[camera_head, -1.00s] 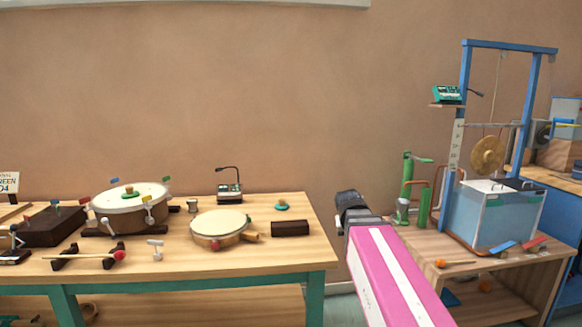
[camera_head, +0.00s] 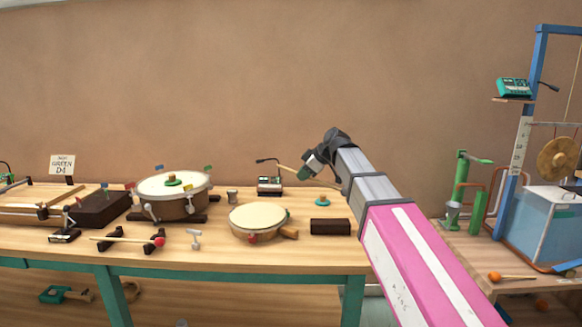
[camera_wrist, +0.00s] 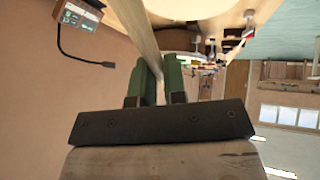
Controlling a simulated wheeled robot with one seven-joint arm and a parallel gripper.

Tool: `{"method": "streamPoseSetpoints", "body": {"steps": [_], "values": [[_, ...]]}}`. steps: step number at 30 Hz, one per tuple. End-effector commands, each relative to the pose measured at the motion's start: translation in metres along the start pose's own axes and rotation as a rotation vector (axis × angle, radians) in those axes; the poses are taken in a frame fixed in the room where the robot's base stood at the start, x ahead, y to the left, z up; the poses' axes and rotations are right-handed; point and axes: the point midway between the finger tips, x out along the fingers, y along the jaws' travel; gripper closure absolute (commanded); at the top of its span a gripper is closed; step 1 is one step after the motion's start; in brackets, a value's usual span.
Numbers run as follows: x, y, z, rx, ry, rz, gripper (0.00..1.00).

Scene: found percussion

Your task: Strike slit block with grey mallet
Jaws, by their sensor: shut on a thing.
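My gripper (camera_head: 310,166) is raised above the back right of the wooden table. Its green fingers (camera_wrist: 153,75) are shut on a pale wooden stick (camera_wrist: 146,45), the handle of a mallet. The stick also shows in the head view (camera_head: 287,169), sticking out on both sides of the gripper. I cannot make out a grey head on it. A small dark brown block (camera_head: 330,227) lies at the table's right end, below and apart from the gripper. It may be the slit block; no slit can be made out.
A tambourine-like drum (camera_head: 257,217) lies left of the small block. A larger drum (camera_head: 172,207), a dark box (camera_head: 103,209) and a red-tipped mallet (camera_head: 158,241) are further left. A small device with a bent stalk (camera_head: 270,186) stands at the back. A blue frame (camera_head: 514,170) stands right.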

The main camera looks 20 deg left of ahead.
Motion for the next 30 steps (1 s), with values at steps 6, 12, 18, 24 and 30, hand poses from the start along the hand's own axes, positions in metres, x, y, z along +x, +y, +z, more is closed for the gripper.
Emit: {"method": "streamPoseSetpoints", "body": {"steps": [6, 12, 18, 24, 30], "values": [[0.0, -0.012, -0.049, -0.12, 0.062, -0.109, 1.0], [-0.001, -0.016, -0.055, -0.138, 0.071, -0.128, 1.0], [-0.001, -0.015, -0.055, -0.136, 0.071, -0.126, 1.0], [0.004, -0.017, -0.049, -0.136, 0.072, -0.124, 1.0], [0.021, -0.022, -0.035, -0.134, 0.071, -0.126, 1.0]]}}
